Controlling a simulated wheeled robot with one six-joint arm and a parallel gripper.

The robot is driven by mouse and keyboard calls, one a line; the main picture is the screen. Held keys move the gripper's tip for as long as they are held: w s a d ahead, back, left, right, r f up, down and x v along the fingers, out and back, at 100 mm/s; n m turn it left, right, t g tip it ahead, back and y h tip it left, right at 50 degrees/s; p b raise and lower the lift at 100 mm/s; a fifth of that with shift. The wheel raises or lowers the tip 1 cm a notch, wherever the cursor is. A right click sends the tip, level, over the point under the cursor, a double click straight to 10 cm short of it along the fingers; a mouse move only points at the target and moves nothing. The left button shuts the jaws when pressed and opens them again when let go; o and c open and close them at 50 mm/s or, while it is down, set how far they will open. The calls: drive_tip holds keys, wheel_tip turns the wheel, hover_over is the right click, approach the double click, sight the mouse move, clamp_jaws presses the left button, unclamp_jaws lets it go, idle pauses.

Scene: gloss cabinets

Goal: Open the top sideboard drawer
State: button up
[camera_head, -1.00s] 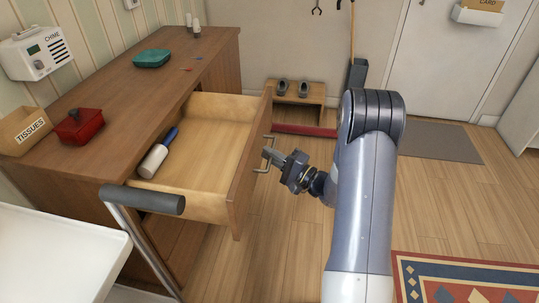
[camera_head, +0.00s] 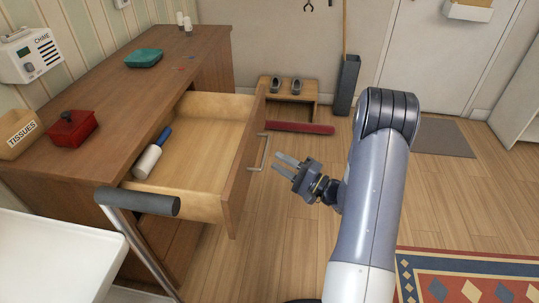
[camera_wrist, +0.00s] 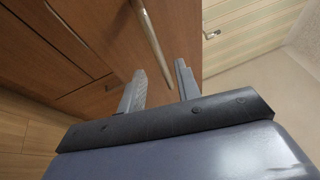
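The top sideboard drawer (camera_head: 205,150) stands pulled far out of the wooden sideboard (camera_head: 110,85). A white bottle-like item with a blue end (camera_head: 150,158) lies inside it. The drawer's metal bar handle (camera_head: 264,152) is on its front, and it also shows in the wrist view (camera_wrist: 152,38). My gripper (camera_head: 280,164) is open and empty, just right of the handle and apart from it. In the wrist view my gripper's two fingers (camera_wrist: 160,85) are spread with a gap between them, and the handle is beyond their tips.
A grey-capped metal rail (camera_head: 138,202) stands in front of the drawer at lower left. A shoe bench (camera_head: 288,100) stands behind.

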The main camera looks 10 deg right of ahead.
sight(264, 154)
drive_tip(key=v, duration=0.4)
drive_tip(key=shift+s+d+f, duration=0.15)
drive_tip(key=shift+s+d, duration=0.1)
drive_tip(key=shift+s, duration=0.05)
drive_tip(key=shift+w+a, duration=0.1)
drive_tip(key=b+x, duration=0.1)
drive_tip(key=x, duration=0.9)
drive_tip(key=shift+w+a, duration=0.25)
